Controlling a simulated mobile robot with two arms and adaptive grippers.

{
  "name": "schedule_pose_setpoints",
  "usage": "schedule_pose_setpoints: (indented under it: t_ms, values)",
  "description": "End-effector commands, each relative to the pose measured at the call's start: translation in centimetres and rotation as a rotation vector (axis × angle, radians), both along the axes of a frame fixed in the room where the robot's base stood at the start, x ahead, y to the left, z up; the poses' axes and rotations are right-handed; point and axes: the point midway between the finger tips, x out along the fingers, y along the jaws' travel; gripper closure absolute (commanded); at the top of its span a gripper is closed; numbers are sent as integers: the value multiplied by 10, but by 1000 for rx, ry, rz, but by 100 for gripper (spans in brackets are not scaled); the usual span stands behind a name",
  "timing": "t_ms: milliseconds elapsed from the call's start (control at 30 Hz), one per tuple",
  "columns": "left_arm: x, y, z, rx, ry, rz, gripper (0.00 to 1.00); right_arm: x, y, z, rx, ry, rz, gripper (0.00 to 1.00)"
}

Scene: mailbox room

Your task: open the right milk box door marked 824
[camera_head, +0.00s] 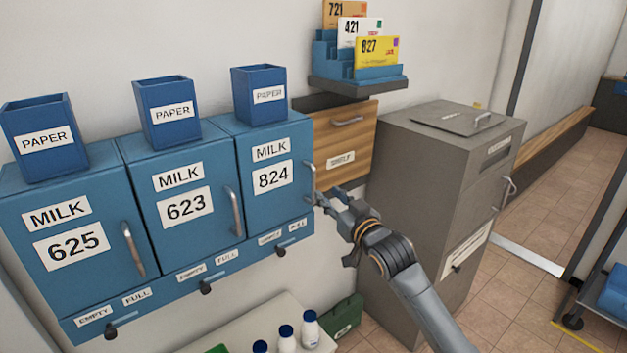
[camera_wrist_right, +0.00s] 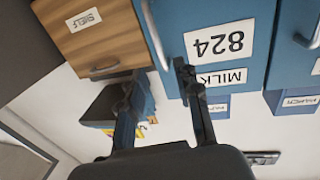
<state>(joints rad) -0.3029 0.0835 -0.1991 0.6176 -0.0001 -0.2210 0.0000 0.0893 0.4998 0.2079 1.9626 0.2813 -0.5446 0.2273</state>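The blue milk box door marked 824 (camera_head: 280,205) is shut, the rightmost of three in the head view. It also shows upside down in the right wrist view (camera_wrist_right: 265,50). Its vertical metal handle (camera_head: 310,180) is on the door's right edge; in the wrist view the handle (camera_wrist_right: 152,35) appears beyond the fingertips, between their lines. My right gripper (camera_head: 328,198) is just right of the handle's lower part. In the wrist view its two fingers (camera_wrist_right: 157,72) stand apart with nothing held. Contact with the handle cannot be told. My left gripper is not in view.
Doors 623 (camera_head: 187,222) and 625 (camera_head: 70,255) are shut on the left. A wooden shelf drawer (camera_head: 350,140) sits close right of door 824, below a card rack (camera_head: 357,82). A grey metal cabinet (camera_head: 415,180) stands further right. White bottles (camera_head: 309,330) stand below.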

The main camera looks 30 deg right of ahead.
Motion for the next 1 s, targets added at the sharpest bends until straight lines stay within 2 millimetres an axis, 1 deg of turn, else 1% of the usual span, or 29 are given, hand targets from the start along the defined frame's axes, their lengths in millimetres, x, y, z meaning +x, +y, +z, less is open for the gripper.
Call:
schedule_pose_setpoints:
  t_ms: [33,200,300,433,600,900,933,967,1000]
  values:
    - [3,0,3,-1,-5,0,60,13,-1,3,0,-1,0,67]
    - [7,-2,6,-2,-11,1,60,47,-6,2,0,0,-1,67]
    - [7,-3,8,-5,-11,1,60,64,-8,1,0,1,-1,67]
    - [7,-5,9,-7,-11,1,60,80,-9,0,-1,1,0,67]
    - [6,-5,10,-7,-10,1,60,90,-11,0,-1,1,0,67]
    - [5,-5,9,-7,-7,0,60,92,-10,-1,-1,1,0,67]
    - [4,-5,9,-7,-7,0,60,92,-10,-1,-1,1,0,70]
    - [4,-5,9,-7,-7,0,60,92,-11,-1,-1,1,0,76]
    - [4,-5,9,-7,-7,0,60,92,-11,-1,-1,1,0,84]
